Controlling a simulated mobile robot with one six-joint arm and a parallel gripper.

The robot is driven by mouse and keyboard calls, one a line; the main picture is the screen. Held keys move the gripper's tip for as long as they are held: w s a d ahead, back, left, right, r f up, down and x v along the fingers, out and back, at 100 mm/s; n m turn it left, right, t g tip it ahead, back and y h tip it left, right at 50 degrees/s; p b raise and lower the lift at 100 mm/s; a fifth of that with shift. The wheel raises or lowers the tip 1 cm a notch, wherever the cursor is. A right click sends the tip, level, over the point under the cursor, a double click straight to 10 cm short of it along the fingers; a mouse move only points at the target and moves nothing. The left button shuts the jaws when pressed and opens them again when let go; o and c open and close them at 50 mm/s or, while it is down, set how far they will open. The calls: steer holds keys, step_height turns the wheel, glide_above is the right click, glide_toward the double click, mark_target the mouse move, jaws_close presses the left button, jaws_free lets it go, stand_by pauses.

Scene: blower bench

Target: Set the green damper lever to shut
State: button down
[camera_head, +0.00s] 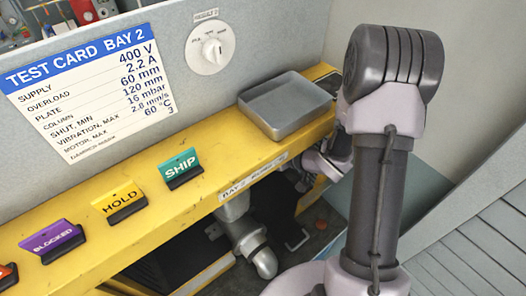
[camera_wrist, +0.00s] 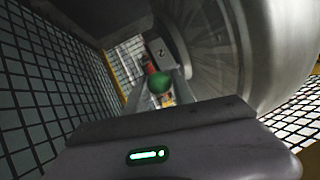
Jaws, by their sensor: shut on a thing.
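The green damper lever shows in the wrist view as a round green knob (camera_wrist: 159,83), with a red part just behind it. My gripper (camera_wrist: 163,92) is shut on this green knob, in front of the wrist housing with its lit green strip. The lever's arm and any markings of its positions are mostly hidden. In the head view the lever and my gripper's fingers are out of sight behind the yellow shelf and my arm.
A large pale rounded housing (camera_wrist: 255,45) fills the wrist view's right, close to my gripper. In the head view, a yellow shelf (camera_head: 75,220) carries a metal tray (camera_head: 287,106) and signs. A test card (camera_head: 85,90) and a dial (camera_head: 210,48) are on the panel behind.

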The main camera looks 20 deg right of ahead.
steer(key=shift+w+r, duration=0.1)
steer(key=shift+r, duration=0.05)
steer(key=c, duration=1.1)
jaws_free()
steer(key=shift+a, duration=0.1)
steer(key=p+v, duration=0.3)
steer(key=v, duration=1.4)
steer(key=shift+r, duration=0.1)
